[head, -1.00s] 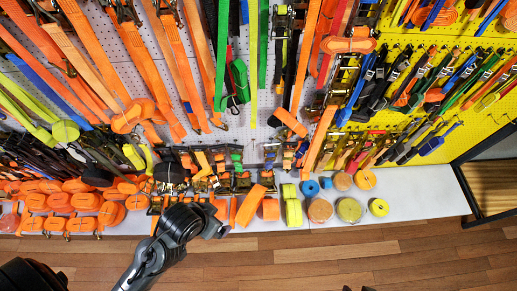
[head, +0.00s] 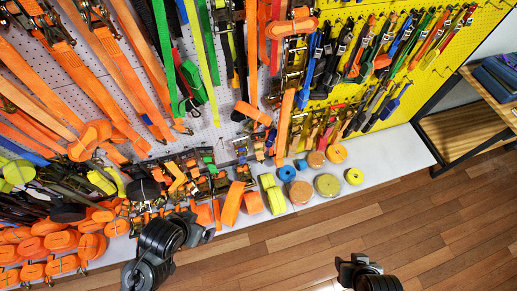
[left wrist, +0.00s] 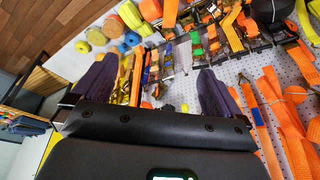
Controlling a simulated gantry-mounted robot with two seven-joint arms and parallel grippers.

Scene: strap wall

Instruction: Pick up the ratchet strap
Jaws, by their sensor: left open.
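Many ratchet straps hang on the wall and lie on the shelf; I cannot tell which one the task means. Long orange straps (head: 137,60) hang on the white pegboard, and rolled orange straps (head: 62,241) are piled at the left of the shelf. Several metal ratchets with short straps (head: 200,180) lie along the shelf's back. My left gripper (head: 200,228) is at the shelf's front edge. In the left wrist view its two dark fingers (left wrist: 155,78) are spread with nothing between them, facing the ratchets and straps. My right gripper (head: 358,264) is over the floor, apart from the shelf.
Rolled straps in yellow, blue and orange (head: 327,185) stand on the white shelf (head: 385,155). Multicoloured straps (head: 365,60) hang on the yellow pegboard. A black-framed wooden rack (head: 455,130) stands at the right. The wooden floor (head: 440,230) is clear.

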